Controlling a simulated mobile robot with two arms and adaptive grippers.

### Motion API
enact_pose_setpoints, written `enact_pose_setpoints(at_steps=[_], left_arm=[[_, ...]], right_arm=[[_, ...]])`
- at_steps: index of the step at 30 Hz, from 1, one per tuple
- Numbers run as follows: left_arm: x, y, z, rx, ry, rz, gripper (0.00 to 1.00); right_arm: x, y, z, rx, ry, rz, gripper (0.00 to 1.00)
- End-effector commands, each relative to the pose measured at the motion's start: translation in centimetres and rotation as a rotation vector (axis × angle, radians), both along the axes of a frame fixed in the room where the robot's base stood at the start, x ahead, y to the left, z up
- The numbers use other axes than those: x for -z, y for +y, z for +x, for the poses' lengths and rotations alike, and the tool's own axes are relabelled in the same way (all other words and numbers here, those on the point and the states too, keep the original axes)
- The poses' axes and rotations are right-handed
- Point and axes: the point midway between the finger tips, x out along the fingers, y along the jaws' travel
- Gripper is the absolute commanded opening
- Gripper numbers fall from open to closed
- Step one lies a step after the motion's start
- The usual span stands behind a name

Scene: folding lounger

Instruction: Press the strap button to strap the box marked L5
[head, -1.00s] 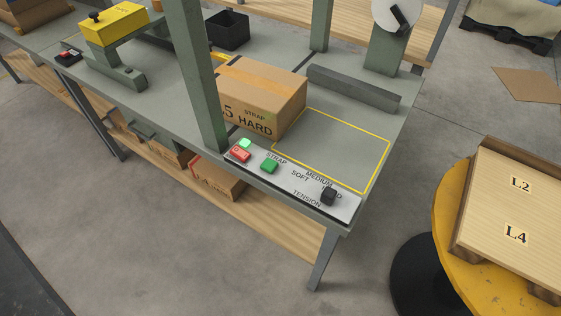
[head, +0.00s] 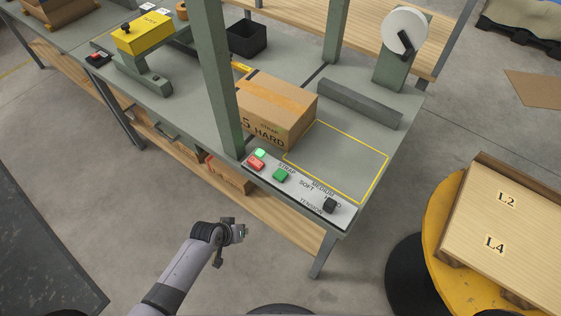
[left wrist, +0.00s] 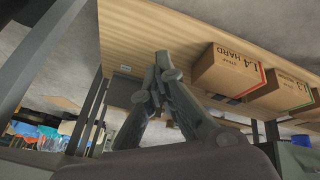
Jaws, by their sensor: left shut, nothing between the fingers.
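The cardboard box (head: 282,108) reads "STRAP" and "5 HARD"; the green post hides the start of its marking. It sits on the grey-green bench next to a yellow outlined area. The control panel (head: 308,197) lies along the front edge. It has a green button (head: 280,175) beside the word STRAP, a red button (head: 257,160), a lit green lamp (head: 261,153) and a black tension knob (head: 330,205). My left gripper (head: 240,232) is shut and empty, in front of the bench and apart from the panel; its fingers show in the left wrist view (left wrist: 160,62). My right gripper is not visible.
A green post (head: 220,85) rises just left of the box. A yellow round stand (head: 438,210) with a wooden board marked L2 and L4 is at the right. In the left wrist view, boxes marked L4 (left wrist: 228,72) and L3 (left wrist: 283,90) lie on a wooden shelf.

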Motion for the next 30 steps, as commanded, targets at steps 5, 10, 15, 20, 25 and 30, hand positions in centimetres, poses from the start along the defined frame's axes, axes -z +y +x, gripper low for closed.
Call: enact_pose_setpoints(at_steps=[5,10,15,20,25,30], left_arm=[[-12.0,-3.9,4.5,0.043,-0.057,-0.098,0.00],[-20.6,-7.2,7.7,0.087,-0.096,-0.185,0.00],[-26.9,-9.9,10.3,0.120,-0.118,-0.266,0.00],[-30.1,-11.3,11.3,0.141,-0.122,-0.307,0.00],[-30.8,-11.7,11.5,0.147,-0.123,-0.318,0.00],[-30.8,-11.6,11.5,0.145,-0.124,-0.318,0.00]], right_arm=[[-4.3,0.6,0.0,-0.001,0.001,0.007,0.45],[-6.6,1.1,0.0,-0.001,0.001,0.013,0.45],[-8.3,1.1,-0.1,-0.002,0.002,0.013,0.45],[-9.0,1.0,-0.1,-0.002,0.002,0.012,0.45],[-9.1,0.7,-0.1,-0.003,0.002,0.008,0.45],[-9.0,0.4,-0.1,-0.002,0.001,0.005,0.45]])
